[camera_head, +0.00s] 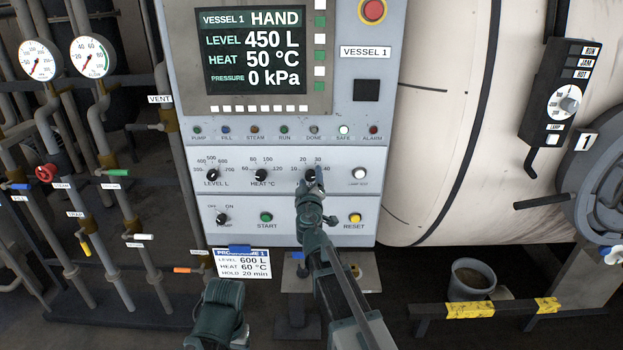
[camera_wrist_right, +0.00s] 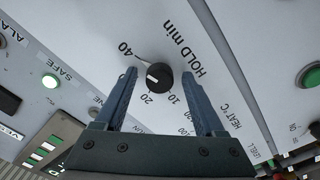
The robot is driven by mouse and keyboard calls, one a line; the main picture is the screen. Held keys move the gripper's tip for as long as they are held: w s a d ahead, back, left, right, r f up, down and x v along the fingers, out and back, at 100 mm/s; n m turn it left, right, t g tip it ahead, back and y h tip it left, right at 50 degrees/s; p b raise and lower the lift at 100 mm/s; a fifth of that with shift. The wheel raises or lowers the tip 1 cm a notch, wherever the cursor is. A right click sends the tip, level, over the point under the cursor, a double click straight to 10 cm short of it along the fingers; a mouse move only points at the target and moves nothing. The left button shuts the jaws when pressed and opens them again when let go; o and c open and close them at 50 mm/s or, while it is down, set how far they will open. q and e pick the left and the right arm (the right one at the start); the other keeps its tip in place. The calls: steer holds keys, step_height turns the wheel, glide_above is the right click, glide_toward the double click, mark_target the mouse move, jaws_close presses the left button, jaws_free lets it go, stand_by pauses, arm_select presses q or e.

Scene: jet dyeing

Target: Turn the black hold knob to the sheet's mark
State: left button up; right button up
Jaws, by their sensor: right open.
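In the head view the gripper mostly covers the knob. The programme sheet (camera_head: 242,263) below the panel reads level 600 L, heat 60 °C, hold 20 min. My left gripper is not in view.
The level knob (camera_head: 212,175) and heat knob (camera_head: 261,175) stand left of the hold knob. A lit white button (camera_head: 359,174) is close on its right. START (camera_head: 266,217) and RESET (camera_head: 355,218) buttons sit below. The screen (camera_head: 257,52) reads HAND, 450 L, 50 °C.

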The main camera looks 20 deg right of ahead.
jaws_close()
stand_by(0.4)
steer(key=shift+n, duration=0.3)
steer(key=n, duration=0.4)
steer(key=shift+n, duration=0.3)
steer(key=n, duration=0.9)
steer(key=shift+n, duration=2.7)
steer(key=shift+s, duration=0.1)
